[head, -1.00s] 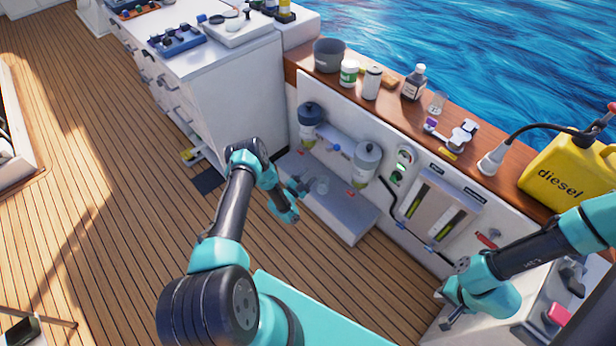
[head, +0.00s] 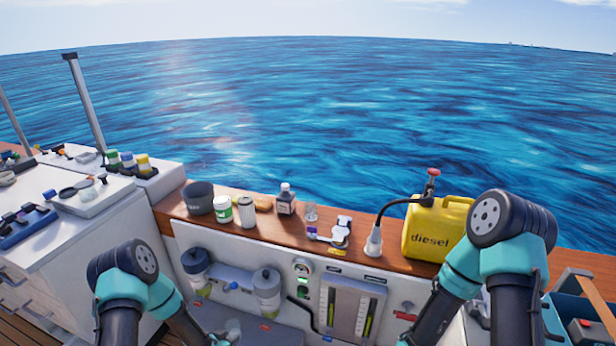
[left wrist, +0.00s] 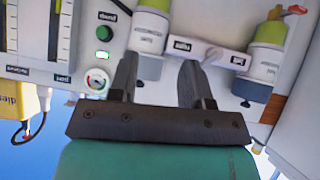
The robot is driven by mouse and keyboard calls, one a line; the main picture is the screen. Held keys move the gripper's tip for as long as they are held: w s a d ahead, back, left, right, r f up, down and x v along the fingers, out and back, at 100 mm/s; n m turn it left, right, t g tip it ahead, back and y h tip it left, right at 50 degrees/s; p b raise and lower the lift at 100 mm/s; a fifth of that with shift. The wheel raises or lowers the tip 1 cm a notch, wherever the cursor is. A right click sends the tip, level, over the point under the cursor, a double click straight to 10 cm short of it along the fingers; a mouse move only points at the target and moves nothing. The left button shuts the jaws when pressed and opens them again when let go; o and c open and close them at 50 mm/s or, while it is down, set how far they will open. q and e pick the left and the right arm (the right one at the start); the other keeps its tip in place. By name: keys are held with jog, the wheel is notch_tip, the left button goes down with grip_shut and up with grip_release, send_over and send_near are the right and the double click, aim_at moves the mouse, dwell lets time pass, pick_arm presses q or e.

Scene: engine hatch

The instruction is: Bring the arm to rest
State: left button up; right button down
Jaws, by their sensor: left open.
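My left arm (head: 130,270) comes in at the lower left of the head view, bent, with its forearm pointing down and right. My left gripper (left wrist: 158,78) shows in the left wrist view with its two dark fingers apart and nothing between them. It faces the white hatch panel (left wrist: 70,80), which appears upside down there. In the head view the gripper is mostly cut off by the bottom edge. My right arm (head: 500,240) is bent at the lower right, and its gripper lies below the frame.
A wooden ledge (head: 270,229) carries a grey pot (head: 199,198), jars, a bottle (head: 286,199) and a yellow diesel can (head: 433,230). Two filters (head: 195,268) (head: 267,290) stick out from the panel. A white cabinet (head: 95,245) stands at left.

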pick_arm(q)
jog(key=s+d+r+n+g, duration=0.2)
jog(key=s+r+g, duration=0.2)
jog(key=s, duration=0.6)
jog(key=s+d+r+n+g, duration=0.3)
jog(key=s+r, duration=0.3)
jog(key=s, duration=0.5)
jog(key=shift+s+d+r+g, duration=0.25)
jog(key=shift+r+g, duration=0.1)
jog(key=shift+g, duration=0.45)
